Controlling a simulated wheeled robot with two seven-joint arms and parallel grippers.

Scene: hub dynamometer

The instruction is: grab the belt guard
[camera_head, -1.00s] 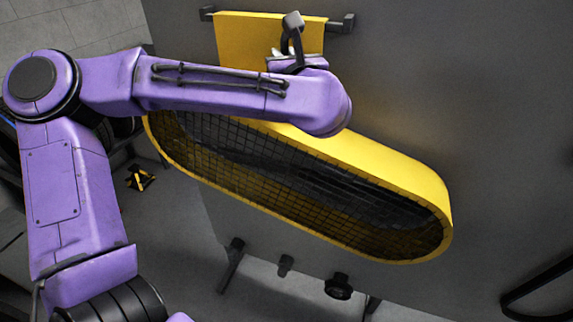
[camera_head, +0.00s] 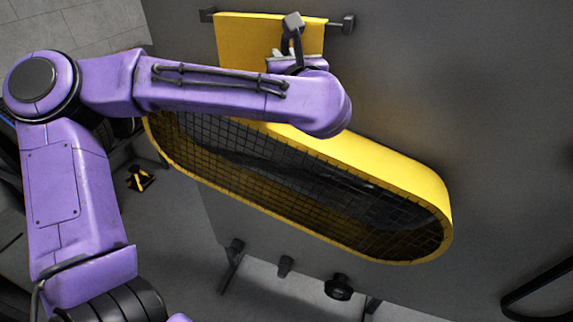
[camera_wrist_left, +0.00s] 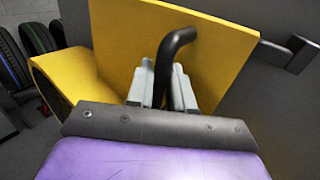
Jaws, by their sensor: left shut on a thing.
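The belt guard (camera_head: 395,172) is a long yellow rounded cover with a black mesh front, in the middle of the head view against a grey panel. A flat yellow plate (camera_head: 238,40) rises behind its upper edge. A dark bent handle stands out from the yellow plate in the left wrist view (camera_wrist_left: 163,65). My left gripper (camera_head: 286,54) is in front of the plate, and in the left wrist view its pale fingers (camera_wrist_left: 161,88) are shut around the handle. My left forearm hides part of the guard's top edge. My right gripper is not in view.
The grey panel (camera_head: 470,90) fills the right side behind the guard. Dark brackets (camera_head: 342,25) flank the plate's top. Several dark tyres (camera_wrist_left: 30,45) stand at the left in the wrist view. Black knobs (camera_head: 338,287) show below the guard. A black curved part (camera_head: 540,290) is at lower right.

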